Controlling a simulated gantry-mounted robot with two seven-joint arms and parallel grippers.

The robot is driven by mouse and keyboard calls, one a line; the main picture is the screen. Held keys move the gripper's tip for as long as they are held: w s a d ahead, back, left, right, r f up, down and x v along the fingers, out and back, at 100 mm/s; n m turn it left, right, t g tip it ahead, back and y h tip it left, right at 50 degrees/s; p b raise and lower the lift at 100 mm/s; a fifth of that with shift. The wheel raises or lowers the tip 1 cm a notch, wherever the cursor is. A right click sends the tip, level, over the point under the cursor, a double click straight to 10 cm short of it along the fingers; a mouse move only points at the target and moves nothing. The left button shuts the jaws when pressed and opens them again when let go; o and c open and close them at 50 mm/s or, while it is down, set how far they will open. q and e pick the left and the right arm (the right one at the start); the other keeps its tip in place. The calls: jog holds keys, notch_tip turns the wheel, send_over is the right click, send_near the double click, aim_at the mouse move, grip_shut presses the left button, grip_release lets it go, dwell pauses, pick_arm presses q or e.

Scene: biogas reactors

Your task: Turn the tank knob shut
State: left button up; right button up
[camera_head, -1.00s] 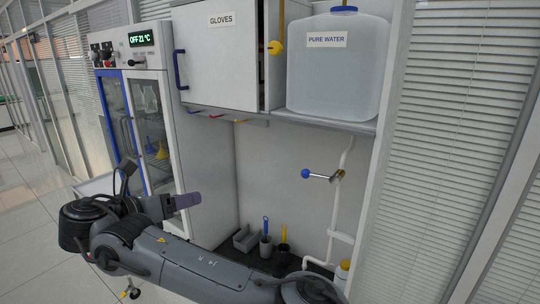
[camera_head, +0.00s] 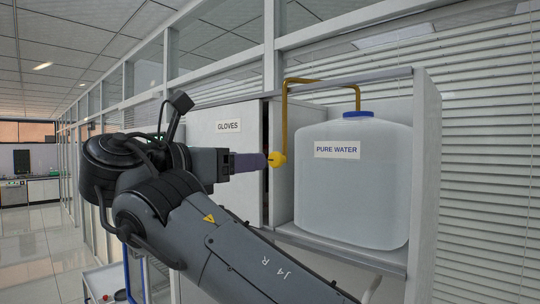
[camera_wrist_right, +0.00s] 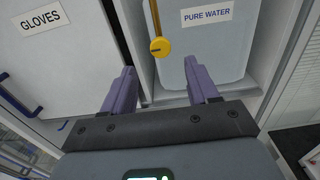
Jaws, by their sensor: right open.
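The yellow tank knob (camera_head: 278,159) sits at the lower end of a brass pipe (camera_head: 286,110) that runs to the blue cap of the pure water tank (camera_head: 350,190). My right gripper (camera_head: 264,161) points at the knob from the left, its purple fingertips close beside it in the head view. In the right wrist view the gripper (camera_wrist_right: 159,68) is open and empty, and the knob (camera_wrist_right: 160,47) shows between and just beyond the two fingertips. A dark slot marks the knob's face. Whether a finger touches it is unclear. My left gripper is out of view.
The gloves cabinet (camera_head: 228,180) stands left of the tank, behind my right gripper, with a dark gap at its door edge. The tank stands on a shelf (camera_head: 340,250) with a side panel (camera_head: 428,180) at its right.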

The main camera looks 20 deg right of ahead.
aim_at(274, 158)
jog(key=p+x, duration=0.1)
jog(key=x, duration=0.5)
jog(key=shift+d+r, duration=0.1)
jog(key=shift+d, duration=0.05)
jog(key=shift+w+d+p, duration=0.25)
jog(key=shift+d+p, duration=0.1)
jog(key=shift+d, duration=0.15)
jog(key=c, duration=1)
